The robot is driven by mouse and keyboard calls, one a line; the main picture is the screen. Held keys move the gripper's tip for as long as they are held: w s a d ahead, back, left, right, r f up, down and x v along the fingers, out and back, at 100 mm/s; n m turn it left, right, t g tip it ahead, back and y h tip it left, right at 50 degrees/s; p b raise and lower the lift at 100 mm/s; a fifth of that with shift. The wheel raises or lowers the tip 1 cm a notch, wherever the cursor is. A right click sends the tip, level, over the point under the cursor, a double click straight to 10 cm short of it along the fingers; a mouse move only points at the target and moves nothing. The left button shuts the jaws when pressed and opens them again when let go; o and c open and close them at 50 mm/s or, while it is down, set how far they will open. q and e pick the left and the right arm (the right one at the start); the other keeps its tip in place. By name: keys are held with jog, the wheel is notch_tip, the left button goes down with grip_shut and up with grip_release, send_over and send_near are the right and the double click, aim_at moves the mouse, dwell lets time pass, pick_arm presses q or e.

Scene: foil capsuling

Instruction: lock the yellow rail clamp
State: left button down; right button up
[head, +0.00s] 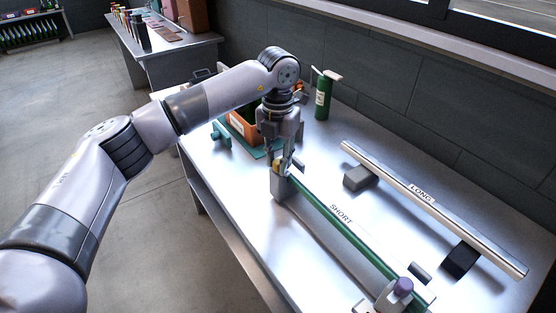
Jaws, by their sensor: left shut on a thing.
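The yellow rail clamp (276,168) sits on a grey block at the far end of the green rail marked SHORT (341,217). Only a small yellow part of it shows. My left gripper (281,163) points down at that end of the rail, with its fingers shut on the yellow clamp. The fingers hide much of the clamp, and I cannot tell its lock position. My right gripper is not in view.
A purple knob (402,287) stands at the SHORT rail's near end. An orange bin (240,128) and a green cylinder (323,97) stand behind. Bare metal table lies between the rails.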

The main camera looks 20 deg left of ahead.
aim_at(278, 161)
pick_arm(q)
jog(key=n, duration=0.6)
jog(key=shift+n+b, duration=0.3)
jog(key=shift+b, duration=0.1)
jog(key=n, duration=0.5)
jog(key=shift+w+r+n, duration=0.1)
jog(key=shift+n, duration=0.2)
jog(key=c, duration=1.4)
grip_release()
notch_tip(278, 161, up, 12)
